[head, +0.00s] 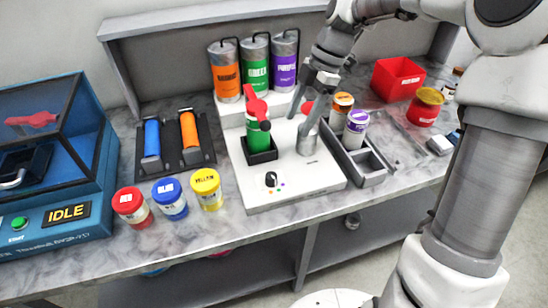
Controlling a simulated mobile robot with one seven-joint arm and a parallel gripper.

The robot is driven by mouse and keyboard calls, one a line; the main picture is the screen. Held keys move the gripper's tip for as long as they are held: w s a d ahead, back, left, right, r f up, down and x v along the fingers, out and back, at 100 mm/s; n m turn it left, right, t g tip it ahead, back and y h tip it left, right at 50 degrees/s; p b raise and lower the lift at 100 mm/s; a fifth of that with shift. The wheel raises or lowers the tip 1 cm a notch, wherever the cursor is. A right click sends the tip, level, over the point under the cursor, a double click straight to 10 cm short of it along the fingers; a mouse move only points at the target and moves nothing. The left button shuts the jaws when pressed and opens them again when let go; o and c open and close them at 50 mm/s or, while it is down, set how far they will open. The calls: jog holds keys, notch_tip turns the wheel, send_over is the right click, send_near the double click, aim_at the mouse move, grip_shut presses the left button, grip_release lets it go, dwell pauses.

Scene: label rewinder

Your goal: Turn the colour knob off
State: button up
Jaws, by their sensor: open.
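The colour knob (271,180) is a small dark knob with a light mark, on the front of the white machine (300,185). Small coloured dots lie around its lower side. The direction of its mark is too small to tell surely. My gripper (307,108) is over the back right part of the machine, pointing down, its fingers apart. It is behind and to the right of the knob and well away from it. A metal cup (308,140) stands on the machine just below the gripper; whether they touch I cannot tell.
A green bottle with a red top (258,130) stands in a black holder behind the knob. Orange, green and purple canisters stand behind. Red, blue and yellow jars (170,198) are left of the machine. A grey tray (357,160) with two jars is right. The area before the knob is clear.

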aim_at(273, 175)
jog(key=x, duration=1.7)
jog(key=shift+a+f+b, duration=0.15)
jog(key=shift+f+b, duration=0.05)
jog(key=shift+b, duration=0.15)
grip_shut()
